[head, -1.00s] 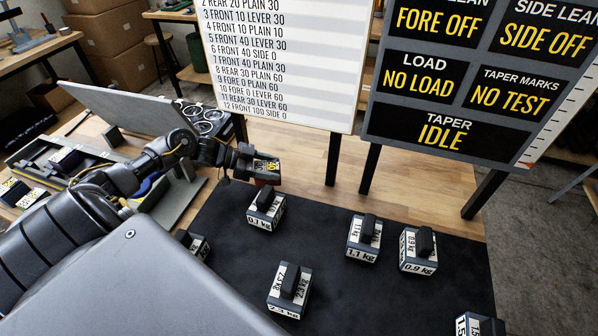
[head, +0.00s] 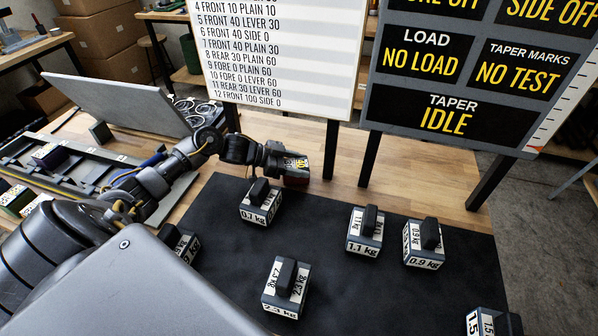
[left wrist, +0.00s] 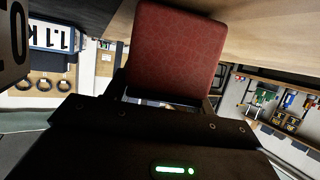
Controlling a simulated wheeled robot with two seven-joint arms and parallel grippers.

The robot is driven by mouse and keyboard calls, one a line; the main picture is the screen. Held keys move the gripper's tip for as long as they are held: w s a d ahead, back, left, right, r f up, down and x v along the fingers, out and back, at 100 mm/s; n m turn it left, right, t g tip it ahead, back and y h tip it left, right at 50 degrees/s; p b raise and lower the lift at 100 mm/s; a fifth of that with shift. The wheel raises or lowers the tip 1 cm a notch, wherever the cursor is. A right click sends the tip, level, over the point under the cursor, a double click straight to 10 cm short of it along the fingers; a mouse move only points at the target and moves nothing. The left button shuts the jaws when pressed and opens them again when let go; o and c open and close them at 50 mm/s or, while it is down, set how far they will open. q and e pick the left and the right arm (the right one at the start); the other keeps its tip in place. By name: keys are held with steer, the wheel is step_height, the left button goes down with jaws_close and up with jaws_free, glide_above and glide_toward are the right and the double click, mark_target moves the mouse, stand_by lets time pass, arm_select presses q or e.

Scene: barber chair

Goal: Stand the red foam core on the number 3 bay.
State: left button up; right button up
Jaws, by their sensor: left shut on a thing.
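The red foam core (head: 297,180) is held at the end of my left gripper (head: 283,164), above the table near the back edge of the black mat. In the left wrist view the red foam core (left wrist: 175,48) is a large dark red block between the fingers, and my left gripper (left wrist: 168,100) is shut on it. A long grey rack (head: 85,172) with several blocks and small labels lies at the left. Its numbers are too small to read, so I cannot tell which bay is number 3. My right gripper is not in view.
Labelled weights stand on the black mat (head: 215,290): 0.7 kg (head: 260,205), 1.1 kg (head: 365,232), 0.9 kg (head: 424,245), 2.3 kg (head: 285,290). A white list board (head: 280,50) and a dark status board (head: 450,75) stand behind. A grey panel (head: 115,103) leans behind the rack.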

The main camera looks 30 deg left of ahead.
arm_select(q)
steer(key=shift+f, duration=0.1)
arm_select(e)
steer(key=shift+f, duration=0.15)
arm_select(q)
steer(key=o, duration=1)
steer(key=shift+f, duration=0.15)
steer(key=shift+r, duration=0.25)
steer(key=p+v, duration=0.6)
steer(key=v, duration=0.6)
steer(key=shift+f+p, duration=0.1)
steer(key=shift+p, duration=0.25)
steer(key=shift+o, duration=0.5)
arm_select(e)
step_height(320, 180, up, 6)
